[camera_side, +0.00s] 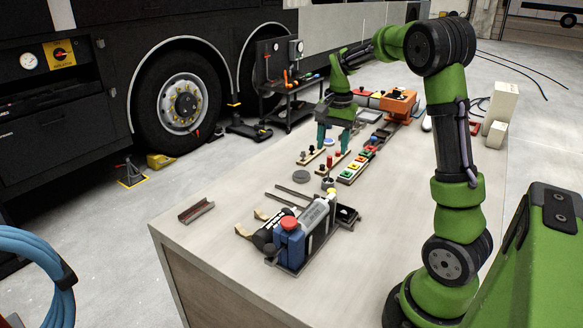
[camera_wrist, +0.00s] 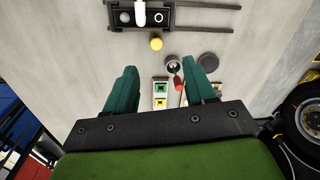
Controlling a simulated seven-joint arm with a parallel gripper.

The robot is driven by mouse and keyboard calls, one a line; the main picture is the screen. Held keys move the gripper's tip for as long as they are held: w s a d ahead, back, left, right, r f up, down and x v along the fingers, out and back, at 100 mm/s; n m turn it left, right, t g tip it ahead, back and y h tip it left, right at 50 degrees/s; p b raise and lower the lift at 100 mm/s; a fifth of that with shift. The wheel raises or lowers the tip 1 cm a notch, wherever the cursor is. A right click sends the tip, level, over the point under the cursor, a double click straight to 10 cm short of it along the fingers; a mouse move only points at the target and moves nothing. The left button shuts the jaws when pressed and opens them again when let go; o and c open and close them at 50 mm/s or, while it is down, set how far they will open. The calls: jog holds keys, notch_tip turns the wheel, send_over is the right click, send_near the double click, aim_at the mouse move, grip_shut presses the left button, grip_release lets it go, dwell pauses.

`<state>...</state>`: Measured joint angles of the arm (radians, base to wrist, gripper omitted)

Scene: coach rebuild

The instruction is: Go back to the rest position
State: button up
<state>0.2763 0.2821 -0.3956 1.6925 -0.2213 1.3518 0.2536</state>
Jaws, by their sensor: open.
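My gripper (camera_side: 332,144) is above the workbench (camera_side: 215,237), pointing down over the row of small parts in the middle. Its two teal fingers are apart with nothing held between them. A red-topped piece (camera_wrist: 178,82) shows close to the right finger. I cannot tell the exact height of the fingertips above the parts.
A blue and grey unit with a red knob (camera_side: 290,223) stands at the front of the bench. A strip of coloured buttons (camera_side: 352,170) lies under my gripper. An orange device (camera_side: 397,103) is farther back. The bench's left front is mostly clear, except a small brown channel (camera_side: 196,211).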

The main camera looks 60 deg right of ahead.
jog(key=s+a+r+n+t, duration=0.2)
jog(key=s+a+n, duration=0.1)
jog(key=a, duration=0.5)
jog(key=s+a+r+n+t+y, duration=0.1)
jog(key=s+a+n, duration=0.3)
jog(key=a, duration=0.5)
jog(key=s+a+r+n+t+y, duration=0.1)
jog(key=s+a+r+n+t, duration=0.1)
jog(key=a, duration=0.7)
jog(key=s+n+t, duration=0.1)
jog(key=s+n, duration=0.1)
jog(key=shift+a+r+n+t, duration=0.15)
jog(key=shift+r+n+t, duration=0.15)
jog(key=shift+r, duration=0.1)
